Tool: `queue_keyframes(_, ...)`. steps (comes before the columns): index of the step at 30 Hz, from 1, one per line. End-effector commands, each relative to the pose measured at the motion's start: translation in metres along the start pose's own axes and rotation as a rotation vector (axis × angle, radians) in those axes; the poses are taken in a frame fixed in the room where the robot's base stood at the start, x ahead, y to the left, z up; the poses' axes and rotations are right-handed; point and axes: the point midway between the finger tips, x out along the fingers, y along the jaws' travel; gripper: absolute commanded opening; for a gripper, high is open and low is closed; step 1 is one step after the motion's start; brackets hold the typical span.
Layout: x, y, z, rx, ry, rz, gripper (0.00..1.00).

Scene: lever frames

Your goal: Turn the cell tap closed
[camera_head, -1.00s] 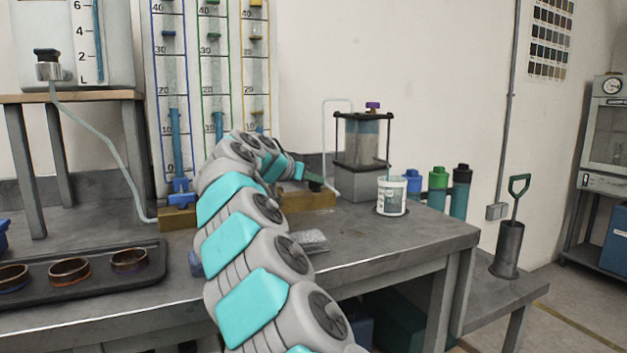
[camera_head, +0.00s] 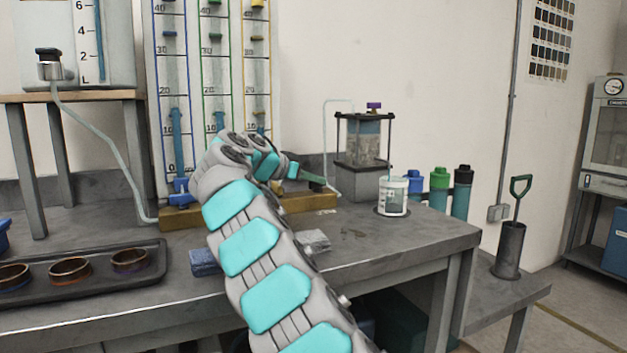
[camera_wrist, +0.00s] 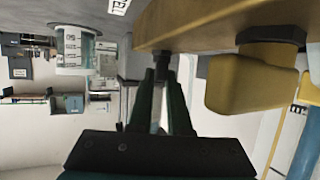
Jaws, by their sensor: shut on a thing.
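My gripper (camera_wrist: 161,76) reaches to the right end of the wooden base below the gauge tubes. In the wrist view its two dark green fingers are shut on a small dark part at the wood, which I take to be the cell tap (camera_wrist: 157,62). The fingers hide most of it, and its turn position cannot be told. In the head view my gripper (camera_head: 312,180) is small and partly behind my arm. The clear cell (camera_head: 364,140) with a purple knob (camera_head: 374,105) on top stands just to the right.
A yellow tap (camera_wrist: 252,75) sits close beside my fingers on the wooden base (camera_head: 300,203). A blue tap (camera_head: 180,190) is at the base's left end. A beaker (camera_head: 392,197) stands right of the gripper. A blue block (camera_head: 204,262) lies left of my arm.

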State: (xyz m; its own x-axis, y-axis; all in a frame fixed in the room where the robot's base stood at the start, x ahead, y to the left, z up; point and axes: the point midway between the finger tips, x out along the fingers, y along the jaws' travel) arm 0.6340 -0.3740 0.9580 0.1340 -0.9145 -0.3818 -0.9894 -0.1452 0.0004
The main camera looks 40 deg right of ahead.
Motion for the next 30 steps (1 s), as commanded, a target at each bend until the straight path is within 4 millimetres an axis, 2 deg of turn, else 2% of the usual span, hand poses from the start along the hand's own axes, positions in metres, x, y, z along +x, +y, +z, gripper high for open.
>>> queue_keyframes(5,0.001,0.000,0.001,-0.001,-0.003,0.001,0.00)
queue_keyframes(6,0.001,0.000,0.001,-0.001,-0.003,0.001,0.18)
queue_keyframes(14,0.001,0.000,0.001,0.000,-0.002,0.000,0.46)
queue_keyframes(23,-0.004,-0.001,0.001,0.000,-0.001,-0.001,0.46)
queue_keyframes(30,-0.038,-0.001,0.002,0.001,-0.002,-0.003,0.46)
